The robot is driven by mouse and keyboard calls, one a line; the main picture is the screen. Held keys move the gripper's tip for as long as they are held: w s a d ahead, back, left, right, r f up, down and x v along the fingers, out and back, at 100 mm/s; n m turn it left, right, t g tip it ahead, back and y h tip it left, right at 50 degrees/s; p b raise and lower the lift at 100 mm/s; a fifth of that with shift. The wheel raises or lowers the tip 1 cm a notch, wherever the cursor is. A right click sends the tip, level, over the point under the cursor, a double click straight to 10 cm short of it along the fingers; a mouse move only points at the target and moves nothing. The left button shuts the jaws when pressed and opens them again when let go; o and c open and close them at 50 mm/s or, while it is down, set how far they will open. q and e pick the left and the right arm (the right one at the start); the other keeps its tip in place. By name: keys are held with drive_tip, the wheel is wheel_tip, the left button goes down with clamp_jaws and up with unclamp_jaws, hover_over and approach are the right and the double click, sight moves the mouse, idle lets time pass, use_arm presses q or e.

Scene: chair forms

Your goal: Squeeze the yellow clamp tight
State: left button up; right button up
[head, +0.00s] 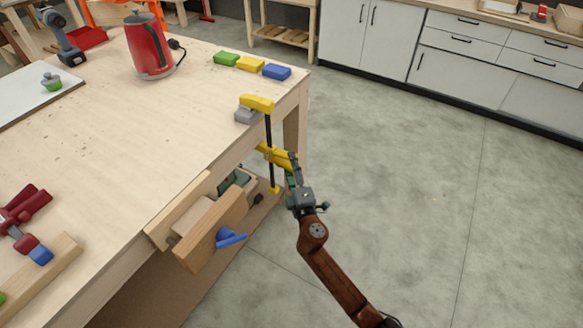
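The yellow clamp (257,103) stands at the table's right edge. Its upper jaw lies over a small grey block (246,117) on the tabletop. Its dark bar runs down outside the edge to a yellow lower body and a yellow end piece. My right gripper (288,162) is at the yellow lower body, just below the tabletop level, with its fingers right against or around it. The fingers are small and partly overlap the clamp, so I cannot tell whether they are closed on it. My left gripper is not in view.
A wooden vise (212,230) with a blue handle juts from the table front, left of my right arm. Green, yellow and blue blocks (250,63) lie near the far corner, beside a red kettle (148,45). Red clamps (25,215) lie at left. Floor to the right is clear.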

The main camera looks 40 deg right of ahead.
drive_tip(key=shift+w, duration=0.1)
idle(0.6)
drive_tip(key=shift+w+d+f+b, duration=0.15)
drive_tip(key=shift+w+b, duration=0.25)
drive_tip(key=shift+w, duration=0.35)
drive_tip(key=c, duration=1.4)
drive_tip(key=o, duration=1.3)
drive_tip(key=shift+f, duration=0.15)
drive_tip(key=shift+o, duration=0.2)
